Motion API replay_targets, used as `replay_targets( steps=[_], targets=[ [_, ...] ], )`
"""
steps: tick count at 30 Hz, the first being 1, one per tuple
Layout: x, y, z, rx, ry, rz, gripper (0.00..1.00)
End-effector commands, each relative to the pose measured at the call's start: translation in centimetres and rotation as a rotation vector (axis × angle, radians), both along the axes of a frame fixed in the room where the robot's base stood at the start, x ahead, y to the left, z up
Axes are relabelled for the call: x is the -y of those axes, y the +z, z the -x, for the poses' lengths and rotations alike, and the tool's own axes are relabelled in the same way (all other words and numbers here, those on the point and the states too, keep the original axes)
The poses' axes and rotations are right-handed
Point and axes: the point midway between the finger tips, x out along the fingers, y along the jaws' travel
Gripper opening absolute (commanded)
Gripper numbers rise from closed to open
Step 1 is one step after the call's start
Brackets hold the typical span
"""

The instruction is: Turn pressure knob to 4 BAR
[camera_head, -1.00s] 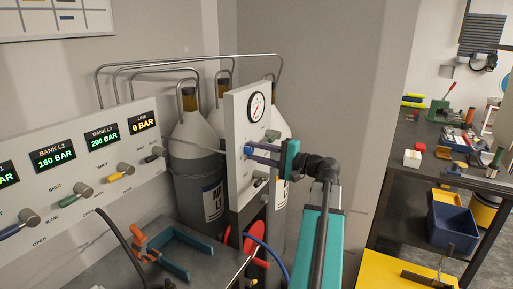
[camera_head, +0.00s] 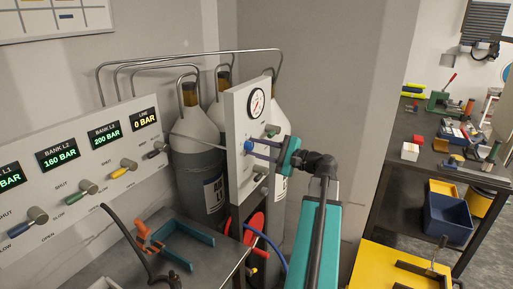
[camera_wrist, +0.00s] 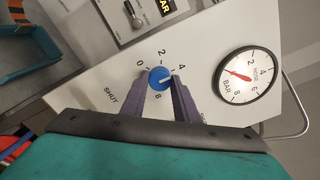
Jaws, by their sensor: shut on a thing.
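The pressure knob (camera_wrist: 160,76) is a round blue dial with a white mark, on a pale panel in the wrist view. Numbers ring it; the 4 is at its right. The white mark points to the right, roughly towards the 4. My gripper (camera_wrist: 161,82) is shut on the knob, one dark finger at each side. In the head view the knob (camera_head: 248,145) is partly hidden by my gripper (camera_head: 255,147). The gauge (camera_wrist: 247,76) beside it has a red needle pointing left, away from the 4. It also shows in the head view (camera_head: 257,103).
The LINE display (camera_head: 145,119) reads 0 BAR. A sloped panel (camera_head: 100,190) with several valve levers stands at left. Tall gas cylinders (camera_head: 200,150) stand behind the gauge panel (camera_head: 237,120). A cluttered bench (camera_head: 430,150) is at right.

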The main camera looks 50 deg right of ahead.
Motion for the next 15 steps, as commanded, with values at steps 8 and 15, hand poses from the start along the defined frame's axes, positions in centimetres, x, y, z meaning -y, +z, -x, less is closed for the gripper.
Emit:
replay_targets(
  steps=[8, 15],
  targets=[
    [0.01, -0.08, 0.01, -0.001, 0.000, 0.001, 0.41],
    [-0.02, -0.04, -0.01, 0.000, 0.001, 0.002, 0.46]
  ],
)
